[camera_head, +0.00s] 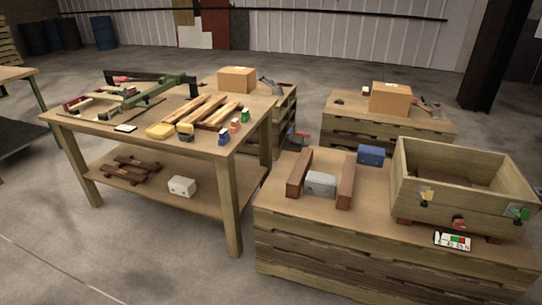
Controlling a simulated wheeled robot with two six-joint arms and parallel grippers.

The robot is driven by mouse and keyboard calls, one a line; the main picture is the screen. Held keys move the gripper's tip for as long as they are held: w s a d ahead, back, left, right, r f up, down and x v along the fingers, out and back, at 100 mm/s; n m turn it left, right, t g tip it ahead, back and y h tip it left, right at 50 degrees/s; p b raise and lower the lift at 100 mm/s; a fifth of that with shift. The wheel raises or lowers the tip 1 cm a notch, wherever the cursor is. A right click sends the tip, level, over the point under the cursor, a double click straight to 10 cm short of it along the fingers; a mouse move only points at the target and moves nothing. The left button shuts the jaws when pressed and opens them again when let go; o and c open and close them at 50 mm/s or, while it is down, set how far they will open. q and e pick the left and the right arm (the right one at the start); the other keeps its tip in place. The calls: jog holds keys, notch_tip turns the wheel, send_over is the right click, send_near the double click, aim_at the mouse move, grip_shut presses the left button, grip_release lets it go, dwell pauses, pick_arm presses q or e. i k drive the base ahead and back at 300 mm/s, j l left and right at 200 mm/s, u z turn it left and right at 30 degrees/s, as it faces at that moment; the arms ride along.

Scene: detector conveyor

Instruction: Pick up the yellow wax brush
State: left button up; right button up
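On the left wooden table (112,138), a flat yellow object (160,131) lies near the front edge. Just right of it is a small yellow and dark object (185,129). Both are too small to tell which is the yellow wax brush. A yellow and dark item (426,196) also shows on the front wall of the wooden crate (465,205) at right. Neither of my grippers is in view.
Wooden strips (215,109), small blue, red and green items, and a green and black frame (155,90) crowd the left table. A low platform (300,215) holds a grey box (320,183) between brown blocks and a blue box (371,155). Floor in front is clear.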

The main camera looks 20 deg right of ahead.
aim_at(186, 132)
jog(key=i+l+z, duration=0.1)
jog(key=i, duration=0.4)
jog(key=i+l+z, duration=0.1)
jog(key=i, duration=0.4)
